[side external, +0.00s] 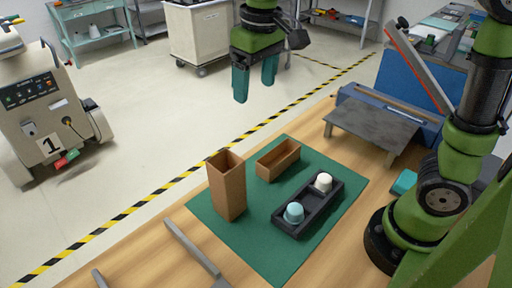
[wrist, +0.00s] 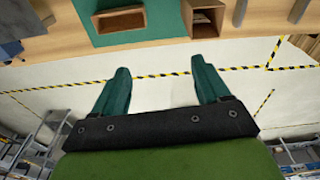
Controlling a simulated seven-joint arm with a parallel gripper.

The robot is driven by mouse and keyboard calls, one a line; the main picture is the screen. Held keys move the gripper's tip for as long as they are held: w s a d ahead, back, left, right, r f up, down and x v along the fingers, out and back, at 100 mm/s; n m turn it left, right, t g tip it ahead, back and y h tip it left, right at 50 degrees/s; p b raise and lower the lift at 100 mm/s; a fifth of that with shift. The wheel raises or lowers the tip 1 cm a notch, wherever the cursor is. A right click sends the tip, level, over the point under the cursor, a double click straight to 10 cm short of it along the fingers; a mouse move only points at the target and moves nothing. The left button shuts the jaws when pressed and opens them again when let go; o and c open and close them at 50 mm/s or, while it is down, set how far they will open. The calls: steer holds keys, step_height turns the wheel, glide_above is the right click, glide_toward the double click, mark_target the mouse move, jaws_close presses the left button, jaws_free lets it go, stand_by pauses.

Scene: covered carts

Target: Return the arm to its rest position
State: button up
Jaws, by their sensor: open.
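My gripper (side external: 255,84) is open and empty. In the side external view it hangs high, beyond the far edge of the wooden table and above the floor. My green arm comes up from the right side of the side external view. The table (side external: 165,234) carries a green mat (side external: 277,248), well below and nearer than the gripper.
On the mat are a tall brown box (side external: 229,190), a low brown box (side external: 278,160) and a black tray (side external: 313,212) holding a teal cup-like piece (side external: 294,212) and a white one (side external: 323,182). A grey raised plate (side external: 372,126) stands right. A wheeled machine (side external: 50,110) stands left.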

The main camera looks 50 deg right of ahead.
steer(key=s+d+f+m+t+y, duration=0.1)
steer(key=s+d+f+m+t, duration=0.1)
steer(key=s, duration=0.4)
steer(key=s+d+f+m+t+y, duration=0.1)
steer(key=s+d+f+m+t, duration=0.1)
steer(key=s+d+t, duration=0.2)
steer(key=shift+s+d+m, duration=0.4)
steer(key=shift+s, duration=0.65)
